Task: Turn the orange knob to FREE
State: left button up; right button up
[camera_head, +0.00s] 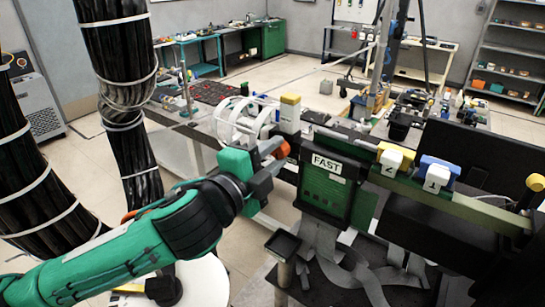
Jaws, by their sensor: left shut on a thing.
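The orange knob (275,148) is at the centre of the view, at the left end of the long horizontal rail and just left of the dark green box with the FAST sign (327,164). My left arm, green and black, reaches in from the lower left. My left gripper (270,160) is at the knob and is shut on it; the fingertips are partly hidden by the wrist. I cannot read a FREE label anywhere. My right gripper is not in view.
A clear round drum (241,122) stands just behind the knob. Blocks marked 2 (391,160) and 1 (437,175) sit on the rail at right. A small black tray (284,244) is below. Thick black cable bundles (122,85) hang at left.

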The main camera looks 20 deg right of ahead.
pick_arm(q)
jog(key=m+b, duration=0.1)
jog(key=m, duration=0.4)
jog(key=shift+f+m, duration=0.15)
jog(key=shift+m, duration=0.25)
jog(key=m+b, duration=0.1)
jog(key=m, duration=0.3)
jog(key=shift+m, duration=0.7)
jog(key=o, duration=0.7)
jog(key=shift+a+b, duration=0.1)
jog(key=shift+b, duration=0.2)
